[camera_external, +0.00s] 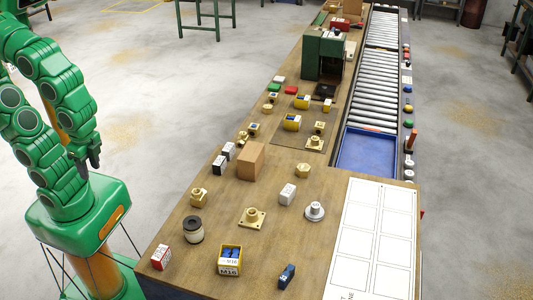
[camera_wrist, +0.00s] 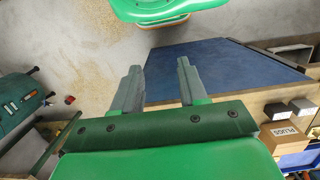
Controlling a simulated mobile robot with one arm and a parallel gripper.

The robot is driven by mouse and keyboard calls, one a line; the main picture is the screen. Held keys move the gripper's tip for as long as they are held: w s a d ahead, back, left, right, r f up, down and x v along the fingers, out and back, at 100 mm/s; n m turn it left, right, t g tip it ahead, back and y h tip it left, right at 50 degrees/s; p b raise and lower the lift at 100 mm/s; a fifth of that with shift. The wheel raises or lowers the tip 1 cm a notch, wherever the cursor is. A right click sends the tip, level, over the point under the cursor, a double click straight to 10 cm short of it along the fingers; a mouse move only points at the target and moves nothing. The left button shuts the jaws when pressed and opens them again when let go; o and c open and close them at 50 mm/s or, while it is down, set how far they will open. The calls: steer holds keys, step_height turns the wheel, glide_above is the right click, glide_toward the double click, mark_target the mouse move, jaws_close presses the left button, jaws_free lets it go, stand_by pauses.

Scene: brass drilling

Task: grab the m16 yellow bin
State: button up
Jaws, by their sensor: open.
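The yellow M16 bin (camera_external: 230,260) stands on the near end of the wooden bench, with blue pieces inside and a white M16 label on its front. My gripper (camera_external: 88,163) hangs over my green base, left of the bench and well apart from the bin. In the wrist view my gripper (camera_wrist: 160,86) has its two grey fingers apart with nothing between them. I cannot make out the M16 bin in the wrist view.
Around the bin are a red-and-white box (camera_external: 161,257), a black-topped jar (camera_external: 193,230), a brass flange (camera_external: 252,217) and a blue block (camera_external: 287,276). A white grid sheet (camera_external: 375,240) lies right. Other yellow bins (camera_external: 291,122) stand farther back. A cardboard box (camera_external: 251,161) stands mid-bench.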

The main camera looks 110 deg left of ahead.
steer(key=shift+o, duration=0.3)
steer(key=o, duration=0.9)
steer(key=shift+c, duration=0.2)
